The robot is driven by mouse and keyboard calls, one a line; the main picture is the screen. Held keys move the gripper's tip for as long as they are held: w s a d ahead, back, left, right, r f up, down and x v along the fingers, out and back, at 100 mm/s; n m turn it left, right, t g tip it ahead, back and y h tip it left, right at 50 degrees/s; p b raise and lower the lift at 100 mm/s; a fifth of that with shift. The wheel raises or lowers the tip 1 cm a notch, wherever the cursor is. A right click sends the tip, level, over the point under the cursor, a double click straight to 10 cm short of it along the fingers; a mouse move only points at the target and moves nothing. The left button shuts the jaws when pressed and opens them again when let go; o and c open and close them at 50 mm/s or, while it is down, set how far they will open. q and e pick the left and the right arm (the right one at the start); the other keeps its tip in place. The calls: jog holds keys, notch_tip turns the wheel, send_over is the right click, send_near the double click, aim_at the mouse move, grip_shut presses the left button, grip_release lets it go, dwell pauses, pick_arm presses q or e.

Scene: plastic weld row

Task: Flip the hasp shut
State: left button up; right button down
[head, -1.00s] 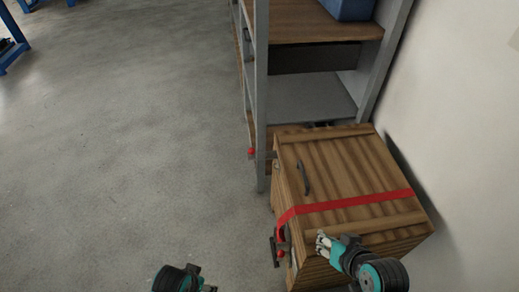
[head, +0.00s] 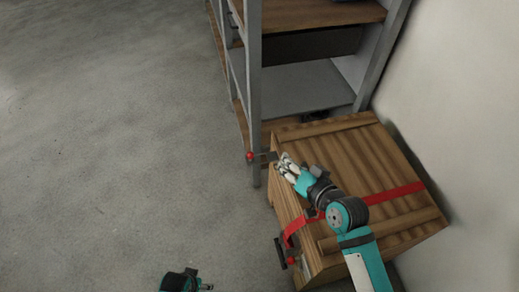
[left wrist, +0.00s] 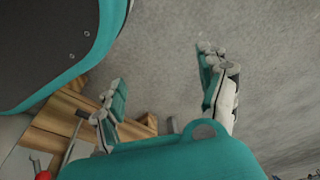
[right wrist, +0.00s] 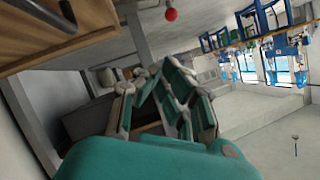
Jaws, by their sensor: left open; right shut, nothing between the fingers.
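A wooden crate (head: 345,160) with a slatted lid and a red strap (head: 396,193) stands by the shelf. A far hasp with a red knob (head: 250,156) sticks out sideways from the crate's far left edge. A near hasp with a red knob (head: 291,261) lies against the crate's left side, by a dark plate. My right gripper (head: 284,161) is shut and empty over the lid's left edge, close to the far hasp; contact cannot be told. The red knob (right wrist: 170,14) shows in the right wrist view. My left gripper (left wrist: 165,85) is open and empty, away from the crate.
A grey metal shelf (head: 254,90) with wooden boards stands behind the crate, its front post close to the far hasp. A white wall (head: 460,120) is at the right. The concrete floor (head: 110,140) at left is clear.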

pick_arm(q)
jog(key=w+r+b, duration=0.3)
jog(key=w+r, duration=0.1)
jog(key=r, duration=0.7)
jog(key=shift+d+t, duration=0.2)
jog(key=shift+t, duration=0.1)
pick_arm(e)
jog(key=shift+s+a+f+x, duration=0.15)
jog(key=shift+s+f+x, duration=0.15)
jog(key=shift+x, duration=1.85)
jog(key=shift+s+a+f+x, duration=0.25)
jog(key=shift+f+x, duration=0.1)
jog(key=shift+x, duration=1.8)
jog(key=shift+s+a+f+x, duration=0.1)
jog(key=shift+s+f+x, duration=0.2)
jog(key=shift+x, duration=1.85)
pick_arm(q)
jog(key=shift+w+f, duration=0.1)
